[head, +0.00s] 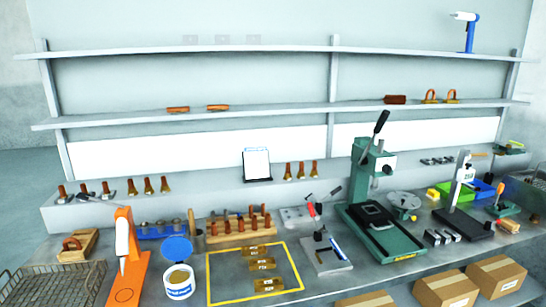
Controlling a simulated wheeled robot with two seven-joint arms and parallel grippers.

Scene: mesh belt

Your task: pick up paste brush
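No brush can be made out for certain as the paste brush. A white tub (180,284) of tan paste stands open at the front left of the bench, with its blue lid (177,249) tilted up behind it. A slim brown handle (192,222) stands upright behind the lid, beside a blue rack; its lower end is hidden, so I cannot tell if it is a brush. Neither of my grippers is in view.
An orange stand (127,284) and a wire basket (52,284) are left of the tub. A yellow-outlined area with brown blocks (262,265) is to its right. A green press (385,240) stands centre-right. Cardboard boxes (446,287) line the front right.

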